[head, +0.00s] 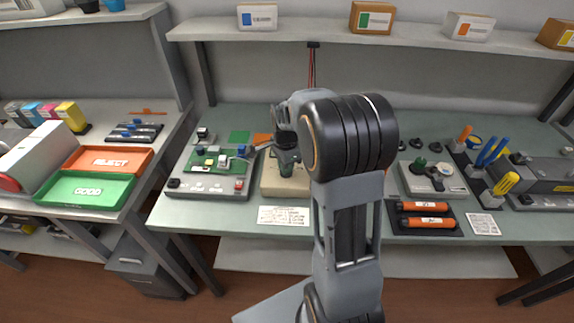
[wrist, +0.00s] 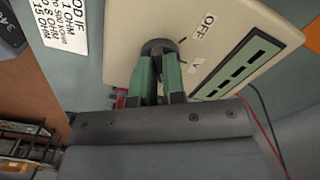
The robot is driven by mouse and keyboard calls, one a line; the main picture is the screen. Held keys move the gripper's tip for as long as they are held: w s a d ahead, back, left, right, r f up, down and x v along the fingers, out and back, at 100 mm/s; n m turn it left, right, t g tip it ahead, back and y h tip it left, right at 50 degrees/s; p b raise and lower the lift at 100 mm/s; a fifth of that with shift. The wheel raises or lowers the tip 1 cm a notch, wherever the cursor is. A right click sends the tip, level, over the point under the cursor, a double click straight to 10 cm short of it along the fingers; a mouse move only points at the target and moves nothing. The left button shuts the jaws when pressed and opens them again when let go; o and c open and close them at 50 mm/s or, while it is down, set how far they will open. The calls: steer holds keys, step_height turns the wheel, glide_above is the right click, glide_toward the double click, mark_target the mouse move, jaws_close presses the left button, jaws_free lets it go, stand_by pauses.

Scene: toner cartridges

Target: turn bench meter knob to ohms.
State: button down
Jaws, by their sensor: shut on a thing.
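The bench meter (head: 270,184) is a beige box on the green-grey bench, largely hidden behind my arm in the head view. In the wrist view its beige face (wrist: 225,25) fills the upper middle, with the labels OFF and V and a dark display strip (wrist: 240,68). The dark round knob (wrist: 158,47) sits on this face. My gripper (wrist: 160,65) is shut on the knob, its green-faced fingers on either side of it. The gripper also shows in the head view (head: 287,165). The knob's pointer and any ohms mark are hidden.
A white printed card (head: 284,216) lies in front of the meter. A circuit board fixture (head: 210,172) stands to the left. A grey box with a green knob (head: 433,178) and orange cartridges (head: 424,214) lie to the right.

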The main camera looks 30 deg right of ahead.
steer(key=shift+s+d+m, duration=0.15)
steer(key=shift+m, duration=0.15)
steer(key=c, duration=1.4)
jaws_free()
steer(key=shift+s+d, duration=0.1)
steer(key=shift+d, duration=0.05)
steer(key=shift+o, duration=1)
steer(key=shift+a, duration=0.2)
steer(key=shift+r, duration=0.1)
steer(key=shift+w+r, duration=0.2)
steer(key=shift+r, duration=0.2)
step_height(320, 180, up, 13)
steer(key=shift+s+f, duration=0.1)
